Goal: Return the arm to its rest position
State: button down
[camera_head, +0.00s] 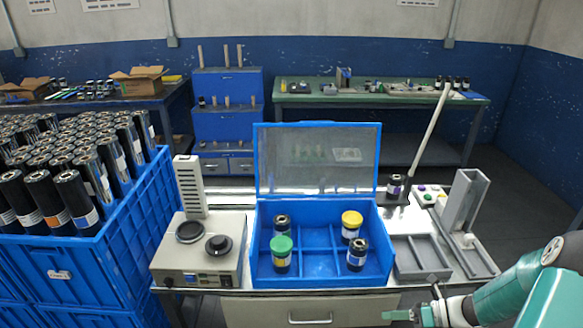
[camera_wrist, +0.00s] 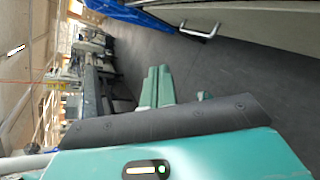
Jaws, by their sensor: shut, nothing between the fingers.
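My gripper (camera_head: 392,314) is at the lower right of the head view, in front of the table's front edge and right of the drawer handle. My green arm reaches in from the right corner. In the wrist view the two green fingers of my gripper (camera_wrist: 158,80) lie side by side, shut and empty, over dark floor. It touches nothing that I can see. Part of the gripper is cut off by the bottom edge of the head view.
An open blue compartment box (camera_head: 320,284) holds several capped rolls on the table. A grey device (camera_head: 198,262) stands left of it, a grey tray (camera_head: 421,272) and upright metal holder (camera_head: 465,205) right. A blue crate (camera_head: 118,245) full of black rolls is far left.

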jog(key=s+a+r+n+h, duration=0.3)
jog(key=s+r+n+h, duration=0.1)
jog(key=r+n, duration=0.6)
jog(key=s+a+r+n+t+h, duration=0.1)
jog(key=s+a+r+n+h, duration=0.3)
jog(key=r+n, duration=0.6)
jog(key=s+a+r+n+t+h, duration=0.1)
jog(key=s+a+r+n+h, duration=0.3)
jog(key=s+r+n, duration=0.4)
jog(key=r+n+h, duration=0.1)
jog(key=n, duration=0.1)
jog(key=shift+a+r+n, duration=0.15)
jog(key=shift+r+n, duration=0.25)
